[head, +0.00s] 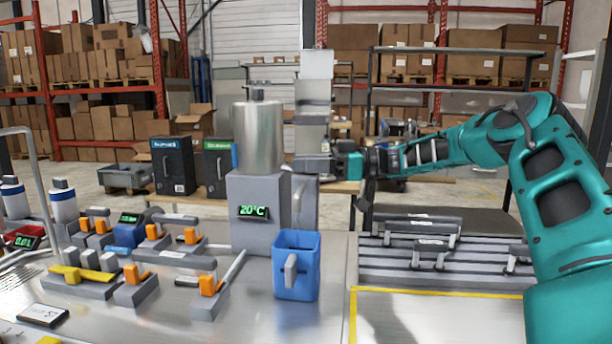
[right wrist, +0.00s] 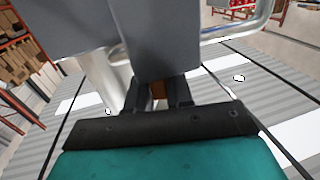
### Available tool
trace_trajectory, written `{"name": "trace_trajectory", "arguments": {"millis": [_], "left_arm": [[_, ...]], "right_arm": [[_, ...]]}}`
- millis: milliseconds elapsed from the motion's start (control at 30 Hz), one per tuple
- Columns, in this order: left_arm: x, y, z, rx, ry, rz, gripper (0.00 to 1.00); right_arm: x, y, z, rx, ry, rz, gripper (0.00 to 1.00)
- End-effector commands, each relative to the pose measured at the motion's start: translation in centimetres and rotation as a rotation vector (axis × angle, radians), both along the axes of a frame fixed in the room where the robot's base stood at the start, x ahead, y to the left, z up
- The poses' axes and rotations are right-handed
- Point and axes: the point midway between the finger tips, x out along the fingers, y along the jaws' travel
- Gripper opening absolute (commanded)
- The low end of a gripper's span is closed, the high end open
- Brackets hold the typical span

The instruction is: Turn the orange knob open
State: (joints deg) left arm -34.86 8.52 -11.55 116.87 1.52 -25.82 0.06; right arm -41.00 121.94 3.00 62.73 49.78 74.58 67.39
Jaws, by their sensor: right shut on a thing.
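A dispenser with a steel tank (head: 257,135) and a grey body (head: 258,190) stands at the middle of the bench, its display reading 20°C. My right gripper (head: 322,165) reaches in from the right beside a tall grey part at the tank's right. In the right wrist view my right gripper (right wrist: 158,92) is shut on a small brownish-orange piece, the orange knob (right wrist: 158,90), seen only as a sliver between the fingers. The rest of the knob is hidden by the fingers and a grey body. I cannot tell its turn angle. My left gripper is not in view.
A blue container (head: 296,272) stands below the gripper, in front of the dispenser. Several grey clamps with orange parts (head: 207,285) fill the bench's left. Two dark boxes (head: 173,165) stand behind. A ribbed grey rack (head: 410,262) lies at right.

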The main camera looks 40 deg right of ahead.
Motion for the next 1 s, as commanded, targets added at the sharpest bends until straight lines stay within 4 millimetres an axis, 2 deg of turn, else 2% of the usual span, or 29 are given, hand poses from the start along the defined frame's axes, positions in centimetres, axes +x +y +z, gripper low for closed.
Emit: {"name": "trace_trajectory", "arguments": {"millis": [33, 300, 1000], "left_arm": [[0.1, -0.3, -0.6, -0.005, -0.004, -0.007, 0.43], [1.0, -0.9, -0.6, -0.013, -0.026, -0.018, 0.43], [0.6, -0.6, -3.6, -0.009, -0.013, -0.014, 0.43]], "right_arm": [[0.1, -0.1, -0.6, -0.003, 0.001, 0.023, 0.0], [0.1, 0.0, -0.5, -0.003, 0.004, 0.146, 0.0], [0.0, 0.0, -0.3, -0.001, 0.004, 0.31, 0.0]]}}
